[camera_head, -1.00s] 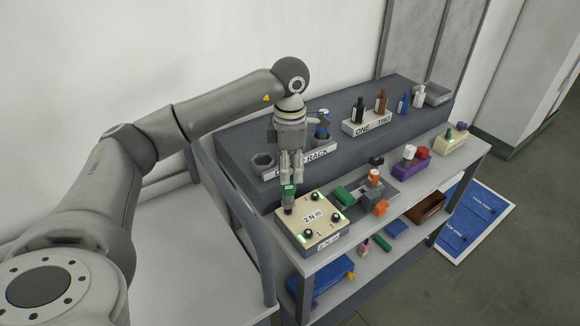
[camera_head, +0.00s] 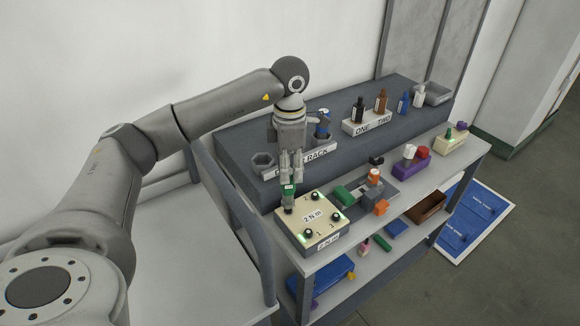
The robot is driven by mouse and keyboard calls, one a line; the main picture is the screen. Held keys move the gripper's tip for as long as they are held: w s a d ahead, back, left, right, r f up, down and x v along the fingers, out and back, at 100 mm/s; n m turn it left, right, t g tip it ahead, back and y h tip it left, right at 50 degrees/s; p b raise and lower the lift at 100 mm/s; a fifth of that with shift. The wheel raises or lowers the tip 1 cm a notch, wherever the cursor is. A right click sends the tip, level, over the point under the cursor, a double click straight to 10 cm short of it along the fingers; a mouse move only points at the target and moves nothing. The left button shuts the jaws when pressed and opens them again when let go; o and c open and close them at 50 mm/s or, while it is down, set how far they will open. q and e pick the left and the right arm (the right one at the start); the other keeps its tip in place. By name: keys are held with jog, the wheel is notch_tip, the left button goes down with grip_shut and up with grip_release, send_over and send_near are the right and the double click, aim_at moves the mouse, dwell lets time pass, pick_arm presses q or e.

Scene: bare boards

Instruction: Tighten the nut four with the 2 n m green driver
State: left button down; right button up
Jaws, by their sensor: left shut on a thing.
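My left gripper (camera_head: 289,177) is shut on the green driver (camera_head: 288,192). The driver stands upright with its tip down at the left corner of the cream plate marked 2 N m (camera_head: 315,217). Its tip and the nut under it are hidden or too small to make out. Three other dark nuts show on the plate, such as the front one (camera_head: 308,233), with numbers beside some of them. Green lights glow on the plate. The driver rack (camera_head: 297,163) is behind the gripper and holds a blue driver (camera_head: 322,124). My right gripper is not in view.
A ONE/TWO holder (camera_head: 366,127) with several bottles stands on the raised shelf. Right of the plate are a grey fixture with green and orange blocks (camera_head: 381,207) and a purple block (camera_head: 411,166). A lower shelf holds a blue tray (camera_head: 327,272).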

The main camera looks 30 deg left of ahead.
pick_arm(q)
jog(key=shift+f+b, duration=1)
jog(key=shift+f, duration=0.3)
jog(key=shift+m+b, duration=0.5)
jog(key=shift+m, duration=1.6)
jog(key=shift+s+m+b, duration=0.15)
jog(key=shift+m+b, duration=0.35)
jog(key=shift+m, duration=1.6)
jog(key=shift+s+m+b, duration=0.1)
jog(key=shift+m+b, duration=0.3)
jog(key=shift+m, duration=1.8)
jog(key=shift+s+a+m+b, duration=0.1)
jog(key=shift+m+b, duration=0.3)
jog(key=shift+m, duration=1.8)
jog(key=shift+r+p, duration=0.75)
jog(key=shift+r, duration=0.4)
